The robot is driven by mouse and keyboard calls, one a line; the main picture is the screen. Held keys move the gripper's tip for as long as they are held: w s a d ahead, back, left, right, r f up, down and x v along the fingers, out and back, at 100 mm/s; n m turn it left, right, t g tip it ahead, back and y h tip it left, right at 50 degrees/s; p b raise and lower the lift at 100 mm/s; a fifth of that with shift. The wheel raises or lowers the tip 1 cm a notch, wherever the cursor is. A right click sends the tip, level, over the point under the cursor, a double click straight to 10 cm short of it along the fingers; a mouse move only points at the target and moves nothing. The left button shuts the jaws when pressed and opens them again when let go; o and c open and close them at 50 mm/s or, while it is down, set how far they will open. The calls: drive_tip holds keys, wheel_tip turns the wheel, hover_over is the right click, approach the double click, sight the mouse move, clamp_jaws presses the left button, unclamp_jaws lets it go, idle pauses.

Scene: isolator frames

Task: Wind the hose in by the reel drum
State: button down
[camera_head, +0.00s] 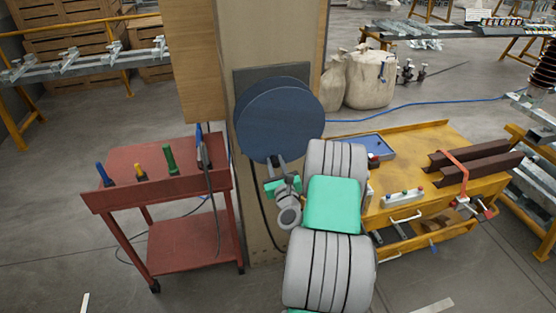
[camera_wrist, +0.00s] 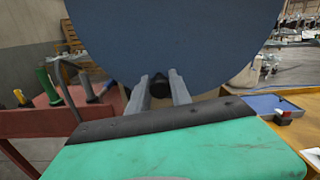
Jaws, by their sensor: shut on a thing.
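The reel drum (camera_head: 280,118) is a large dark blue disc mounted on a wooden post; it fills the top of the wrist view (camera_wrist: 175,40). My gripper (camera_head: 276,163) is at the drum's lower edge. In the wrist view its two grey fingers (camera_wrist: 160,88) stand on either side of a small black knob (camera_wrist: 160,82) at the drum's lower rim and are shut on it. The blue hose (camera_head: 430,103) lies across the floor to the right, running behind the yellow bench toward the drum. Where it meets the drum is hidden.
A red cart (camera_head: 150,195) with several coloured-handled tools stands close on the left. A yellow bench (camera_head: 400,205) with a blue tray (camera_head: 358,147) and brown beams (camera_head: 480,160) is close on the right. Pale sacks (camera_head: 368,80) stand behind. Floor at front left is clear.

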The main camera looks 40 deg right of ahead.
drive_tip(key=shift+r, duration=0.1)
idle(0.3)
drive_tip(key=c, duration=1.2)
unclamp_jaws()
drive_tip(key=shift+o, duration=0.2)
drive_tip(key=shift+a, duration=0.1)
drive_tip(key=shift+s+a+f+b, duration=0.1)
drive_tip(key=shift+s+f+b, duration=0.1)
drive_tip(key=shift+s+b, duration=0.15)
drive_tip(key=b+v, duration=0.3)
drive_tip(key=v, duration=0.4)
drive_tip(key=shift+r, duration=0.15)
